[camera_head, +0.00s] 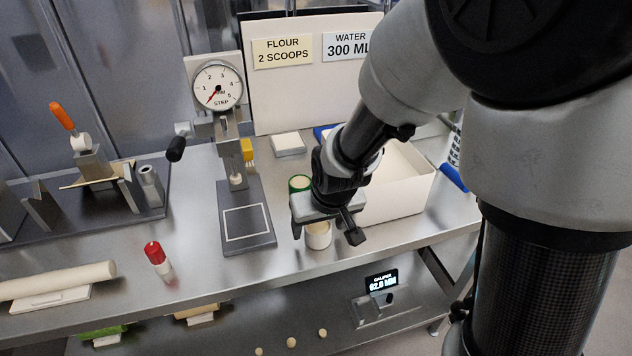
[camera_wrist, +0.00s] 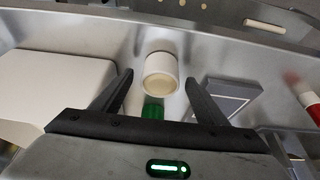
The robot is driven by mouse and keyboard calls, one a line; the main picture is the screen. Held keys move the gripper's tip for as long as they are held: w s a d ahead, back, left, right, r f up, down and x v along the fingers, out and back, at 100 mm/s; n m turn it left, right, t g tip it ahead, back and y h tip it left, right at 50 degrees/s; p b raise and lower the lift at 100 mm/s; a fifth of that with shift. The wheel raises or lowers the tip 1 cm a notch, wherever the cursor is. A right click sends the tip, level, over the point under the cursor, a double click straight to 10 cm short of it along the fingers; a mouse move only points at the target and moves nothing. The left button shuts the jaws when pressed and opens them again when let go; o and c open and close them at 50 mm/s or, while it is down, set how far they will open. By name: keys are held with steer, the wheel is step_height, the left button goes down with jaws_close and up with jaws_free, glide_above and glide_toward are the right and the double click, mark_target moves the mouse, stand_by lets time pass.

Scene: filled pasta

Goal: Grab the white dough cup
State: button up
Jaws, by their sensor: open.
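The white dough cup (camera_head: 318,236) stands on the steel table, just below my gripper (camera_head: 327,228) in the head view, which hides its upper part. In the wrist view the cup (camera_wrist: 161,72) is whole, with a pale tan round face toward the camera. My gripper (camera_wrist: 158,95) is open, its two dark fingers spread apart. The cup shows between and a little beyond the fingertips, with space on both sides. I cannot tell whether the fingers are level with it.
A green cup (camera_head: 299,183) stands close behind the dough cup. A white bin (camera_head: 402,190) is to the right, and a dial press with a grey base plate (camera_head: 247,225) to the left. The table's front edge is near the cup.

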steer(key=shift+x, duration=1.1)
steer(key=shift+r, duration=0.1)
steer(key=c, duration=1.2)
